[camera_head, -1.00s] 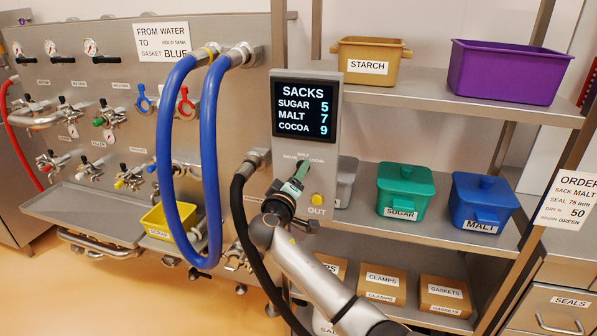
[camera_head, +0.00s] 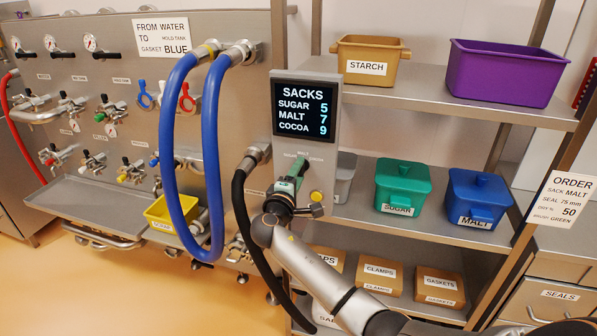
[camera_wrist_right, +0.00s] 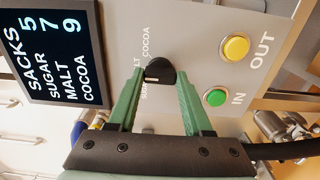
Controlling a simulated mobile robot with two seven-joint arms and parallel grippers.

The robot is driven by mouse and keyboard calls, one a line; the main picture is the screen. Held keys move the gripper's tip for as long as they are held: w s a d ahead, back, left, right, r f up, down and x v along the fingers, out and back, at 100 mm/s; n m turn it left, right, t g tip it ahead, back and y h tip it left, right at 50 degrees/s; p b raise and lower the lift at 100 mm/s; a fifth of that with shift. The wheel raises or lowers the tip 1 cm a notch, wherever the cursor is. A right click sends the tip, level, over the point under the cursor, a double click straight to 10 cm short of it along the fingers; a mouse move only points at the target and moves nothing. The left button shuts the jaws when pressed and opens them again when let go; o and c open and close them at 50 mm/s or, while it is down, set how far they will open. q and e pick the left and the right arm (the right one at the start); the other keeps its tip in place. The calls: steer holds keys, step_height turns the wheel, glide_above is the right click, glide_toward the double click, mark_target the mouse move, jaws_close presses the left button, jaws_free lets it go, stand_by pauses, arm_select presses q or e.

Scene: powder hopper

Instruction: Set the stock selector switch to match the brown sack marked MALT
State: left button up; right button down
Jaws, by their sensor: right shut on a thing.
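The stock selector switch (camera_wrist_right: 160,71) is a black round knob on the grey panel (camera_head: 328,150), below the SACKS screen (camera_head: 306,108). Labels for SUGAR, MALT and COCOA stand around it, partly covered. A pale mark shows on the knob's edge; which label it points at is hard to tell. My right gripper (camera_wrist_right: 159,74) has its green fingers on both sides of the knob, shut on it. In the head view the right gripper (camera_head: 291,176) largely hides the knob. My left gripper is not in view. No brown sack shows.
A yellow OUT button (camera_wrist_right: 235,47) and a green IN button (camera_wrist_right: 215,97) sit close to the right gripper. A black hose (camera_head: 240,205) hangs beside my right arm. Shelves on the right hold a blue MALT bin (camera_head: 479,190) and a green SUGAR bin (camera_head: 403,180).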

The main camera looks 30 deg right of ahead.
stand_by(0.3)
steer(key=shift+c, duration=1.6)
jaws_free()
steer(key=b+v, duration=0.2)
steer(key=v, duration=1)
steer(key=shift+s+a, duration=0.2)
